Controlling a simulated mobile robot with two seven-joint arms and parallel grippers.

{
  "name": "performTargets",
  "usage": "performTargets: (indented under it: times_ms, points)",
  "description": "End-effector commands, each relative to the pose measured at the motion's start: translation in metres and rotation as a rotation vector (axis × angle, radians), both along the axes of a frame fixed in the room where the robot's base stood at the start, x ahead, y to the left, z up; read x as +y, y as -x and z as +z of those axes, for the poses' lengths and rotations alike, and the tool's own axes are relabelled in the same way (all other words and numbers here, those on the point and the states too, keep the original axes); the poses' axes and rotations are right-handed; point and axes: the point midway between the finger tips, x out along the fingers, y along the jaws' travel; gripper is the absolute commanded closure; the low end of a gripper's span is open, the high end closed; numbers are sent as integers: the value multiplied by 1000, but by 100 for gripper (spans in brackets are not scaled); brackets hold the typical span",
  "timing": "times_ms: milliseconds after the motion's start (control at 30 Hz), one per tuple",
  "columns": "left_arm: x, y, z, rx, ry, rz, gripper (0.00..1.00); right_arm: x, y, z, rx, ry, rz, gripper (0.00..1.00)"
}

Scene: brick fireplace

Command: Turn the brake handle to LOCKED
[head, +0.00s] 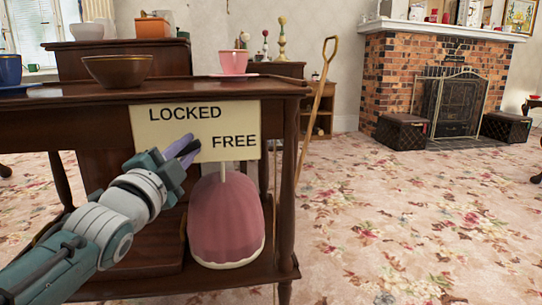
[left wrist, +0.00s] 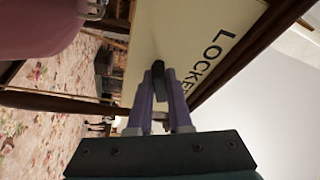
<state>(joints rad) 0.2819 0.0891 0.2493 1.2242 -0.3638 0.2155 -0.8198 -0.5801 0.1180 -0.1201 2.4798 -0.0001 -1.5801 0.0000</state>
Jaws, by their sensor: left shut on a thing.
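A cream sign plate (head: 240,115) on the front of a dark wood trolley (head: 60,125) reads LOCKED at the top and FREE lower right. The dark brake handle (head: 189,148) is a short black bar below LOCKED and just left of FREE, tilted up to the right. My left gripper (head: 182,147) reaches it from the lower left and is shut on it. In the left wrist view, the handle (left wrist: 158,72) lies between the purple fingers of my left gripper (left wrist: 161,84), close to the plate. The handle's pivot is hidden. My right gripper is not in view.
A brown bowl (head: 118,70) and a pink cup (head: 234,62) stand on the trolley top. A pink domed cover (head: 226,215) sits on the lower shelf beneath the plate. A cane (head: 318,100) leans right of the trolley. Carpet (head: 400,225) to the right is open.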

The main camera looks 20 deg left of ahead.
Motion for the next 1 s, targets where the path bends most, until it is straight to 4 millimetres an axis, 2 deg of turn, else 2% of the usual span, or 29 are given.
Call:
performTargets:
  times_ms: [33,400,1000]
  points:
    - [-1,0,-4,-26,42,0,100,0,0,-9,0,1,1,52]
    - [-1,0,-3,-211,343,-1,100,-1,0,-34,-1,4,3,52]
    - [0,0,-1,-489,796,0,100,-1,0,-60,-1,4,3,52]
